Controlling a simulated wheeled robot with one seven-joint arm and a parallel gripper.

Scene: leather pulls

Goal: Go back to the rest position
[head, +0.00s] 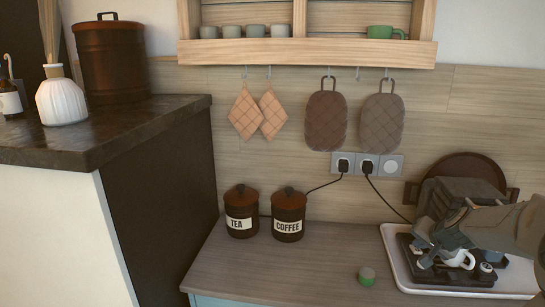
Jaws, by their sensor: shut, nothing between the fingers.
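My gripper (430,255) is at the lower right, over the tray with the dark appliance. It is shut and empty. My grey arm comes in from the right edge and hides part of the appliance (458,190). A white cup (459,258) is close beside the gripper, under the arm. I cannot tell whether the gripper touches the cup or the appliance.
The white tray (393,247) holds the appliance. TEA (241,212) and COFFEE (289,215) canisters stand by the wall. Oven mitts hang under the shelf (310,53). A dark raised counter (150,125) is left. The middle counter (260,265) is clear.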

